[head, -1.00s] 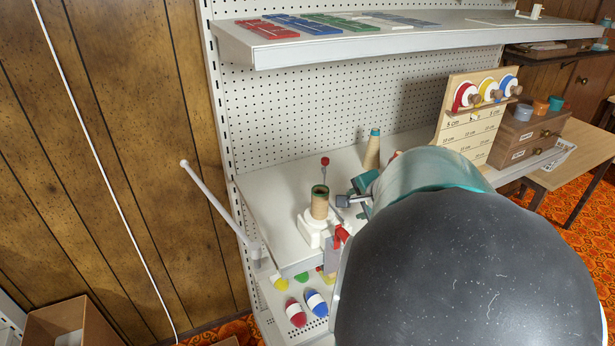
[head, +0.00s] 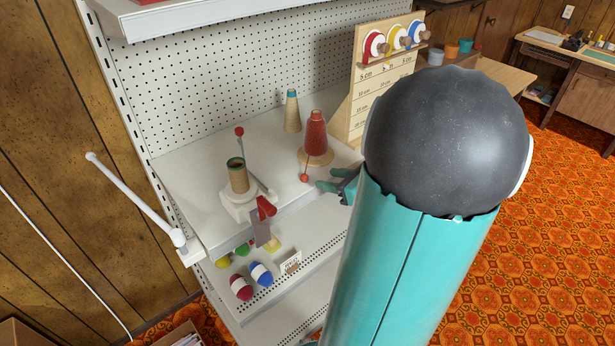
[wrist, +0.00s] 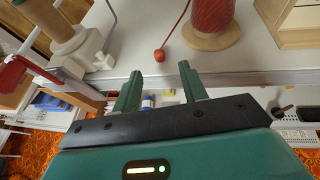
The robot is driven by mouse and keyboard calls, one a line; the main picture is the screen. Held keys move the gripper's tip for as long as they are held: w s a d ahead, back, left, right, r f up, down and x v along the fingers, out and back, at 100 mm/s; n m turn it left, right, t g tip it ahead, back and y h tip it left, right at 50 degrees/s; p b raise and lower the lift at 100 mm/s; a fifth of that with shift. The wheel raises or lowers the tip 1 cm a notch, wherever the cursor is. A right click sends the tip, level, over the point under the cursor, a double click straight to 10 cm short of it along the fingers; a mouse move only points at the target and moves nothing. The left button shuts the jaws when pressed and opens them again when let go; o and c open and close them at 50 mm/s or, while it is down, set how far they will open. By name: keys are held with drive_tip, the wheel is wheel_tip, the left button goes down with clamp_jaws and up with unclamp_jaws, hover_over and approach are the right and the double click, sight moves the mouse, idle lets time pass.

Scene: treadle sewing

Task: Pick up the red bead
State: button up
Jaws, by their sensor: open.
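A small red bead (head: 304,178) lies on the white shelf, in front of a red thread cone (head: 316,134) on a round wooden base. In the wrist view the bead (wrist: 160,56) lies near the shelf's front edge, with a red thread running up from it. My gripper (wrist: 159,76) is open and empty. Its two green fingers point toward the bead, which is just beyond the tips and between them. In the head view my gripper (head: 332,186) is just right of the bead, partly hidden by my arm.
A white winder with a brown spool (head: 238,178) and red lever (head: 265,207) stands left of the bead. A red-topped post (head: 239,132) rises behind it. A tan cone (head: 292,112) and a measuring board (head: 372,75) stand behind. Striped red (head: 241,287) and blue (head: 261,274) pieces lie on the lower shelf.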

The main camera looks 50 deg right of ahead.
sight(307, 177)
drive_tip(key=shift+x, duration=3.9)
drive_tip(key=shift+s+a+f, duration=0.1)
drive_tip(key=shift+f, duration=0.05)
clamp_jaws()
